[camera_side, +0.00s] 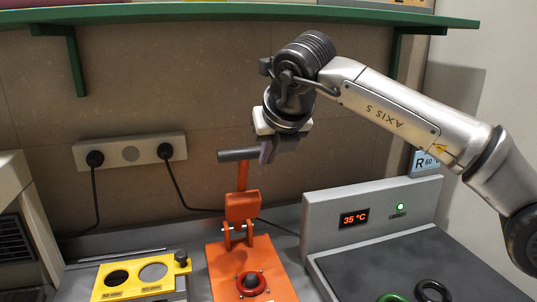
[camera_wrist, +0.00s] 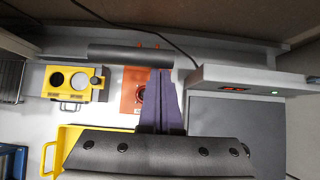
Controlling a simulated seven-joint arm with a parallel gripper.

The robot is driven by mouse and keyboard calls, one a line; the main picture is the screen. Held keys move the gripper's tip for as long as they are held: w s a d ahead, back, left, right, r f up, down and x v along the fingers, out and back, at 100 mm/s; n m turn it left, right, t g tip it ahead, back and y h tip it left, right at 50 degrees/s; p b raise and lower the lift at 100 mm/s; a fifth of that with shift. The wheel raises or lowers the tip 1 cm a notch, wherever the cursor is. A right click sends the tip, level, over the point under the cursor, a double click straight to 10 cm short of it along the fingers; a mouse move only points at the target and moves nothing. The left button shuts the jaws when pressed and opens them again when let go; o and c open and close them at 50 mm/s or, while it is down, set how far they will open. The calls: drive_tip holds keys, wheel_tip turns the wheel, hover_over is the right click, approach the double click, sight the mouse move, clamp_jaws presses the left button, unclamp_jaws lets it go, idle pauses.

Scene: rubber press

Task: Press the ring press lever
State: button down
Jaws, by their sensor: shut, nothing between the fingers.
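The orange ring press (camera_side: 220,262) stands on the bench, with a red ring (camera_side: 250,291) around its middle. Its orange lever (camera_side: 242,178) stands upright and ends in a dark grey crossbar handle (camera_side: 235,156). The handle also shows in the wrist view (camera_wrist: 125,54), above the press plate (camera_wrist: 131,80). My gripper (camera_side: 266,153) is shut and empty, pointing down at the right end of the handle. In the wrist view its purple fingertips (camera_wrist: 161,73) overlap the handle's right end. I cannot tell whether they touch it.
A yellow gauge plate (camera_side: 135,285) with two round holes lies left of the press. A grey heating unit (camera_side: 325,212) reading 35 °C stands to the right, with green and black rings on its plate. A yellow tray (camera_wrist: 65,140) is nearer. A green shelf (camera_side: 200,14) runs overhead.

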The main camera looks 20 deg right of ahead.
drive_tip(key=v, duration=0.7)
drive_tip(key=shift+s+r, duration=0.15)
idle(0.5)
